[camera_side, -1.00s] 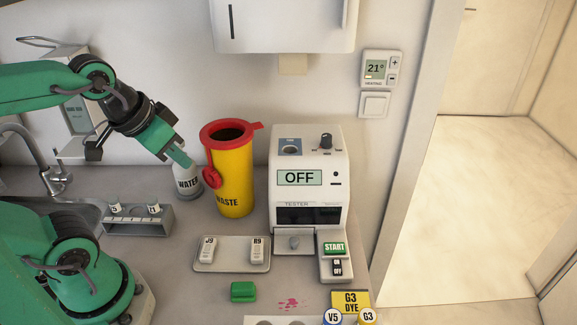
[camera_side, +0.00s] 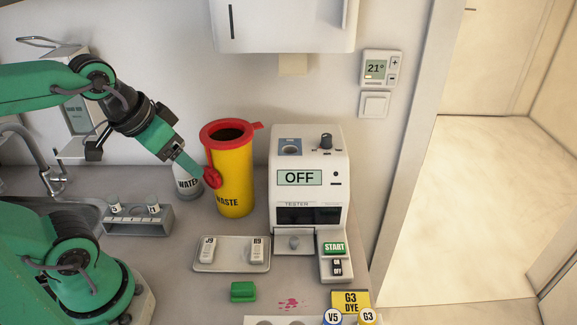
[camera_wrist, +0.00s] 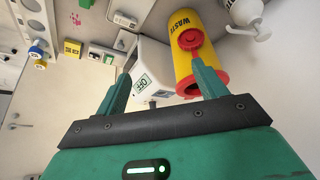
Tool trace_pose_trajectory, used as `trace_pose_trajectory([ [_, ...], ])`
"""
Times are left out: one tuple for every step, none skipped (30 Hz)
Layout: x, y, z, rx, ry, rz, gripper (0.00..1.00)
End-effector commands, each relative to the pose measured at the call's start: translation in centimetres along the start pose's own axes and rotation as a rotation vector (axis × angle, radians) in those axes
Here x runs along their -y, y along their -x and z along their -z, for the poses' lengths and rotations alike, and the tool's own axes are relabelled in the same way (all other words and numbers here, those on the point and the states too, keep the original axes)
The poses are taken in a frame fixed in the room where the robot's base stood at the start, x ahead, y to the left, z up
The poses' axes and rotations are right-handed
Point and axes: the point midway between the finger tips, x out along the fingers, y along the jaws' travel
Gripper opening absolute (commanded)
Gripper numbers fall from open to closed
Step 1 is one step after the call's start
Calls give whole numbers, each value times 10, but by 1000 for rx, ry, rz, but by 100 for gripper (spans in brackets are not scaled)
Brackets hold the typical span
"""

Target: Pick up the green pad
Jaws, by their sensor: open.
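The green pad (camera_side: 243,291) lies on the counter in front of the small tray in the side view. A small green piece that looks like it shows at the top edge of the wrist view (camera_wrist: 87,3). My gripper (camera_side: 201,173) is raised well above the counter, to the upper left of the pad, by the yellow waste bin's red latch. In the wrist view my gripper (camera_wrist: 162,76) has its two fingers apart with nothing held between them.
The yellow waste bin (camera_side: 233,180) and water bottle (camera_side: 187,184) stand close to my gripper. The tester (camera_side: 307,160) reads OFF. A tray (camera_side: 231,266) with J9 and R9 lies behind the pad. A pink stain (camera_side: 289,303) is to its right. Counter left of the pad is clear.

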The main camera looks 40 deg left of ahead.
Motion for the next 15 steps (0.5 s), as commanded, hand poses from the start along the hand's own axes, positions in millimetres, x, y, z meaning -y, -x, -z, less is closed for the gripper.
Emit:
trace_pose_trajectory([
  [0,0,0,2,2,-1,71],
  [-1,-1,0,3,4,-2,71],
  [-2,-2,0,7,9,-4,71],
  [-3,-3,0,10,14,-5,71],
  [-4,-4,0,15,21,-8,71],
  [-6,-7,0,24,34,-11,71],
  [-8,-9,1,31,44,-14,71],
  [-10,-12,1,38,57,-18,71],
  [-13,-16,1,51,77,-22,71],
  [-16,-19,1,62,95,-26,71],
  [-20,-22,1,74,113,-30,71],
  [-24,-28,1,92,140,-33,71],
  [-28,-32,0,106,162,-36,71],
  [-32,-36,0,122,186,-38,71],
  [-38,-42,-1,142,217,-39,71],
])
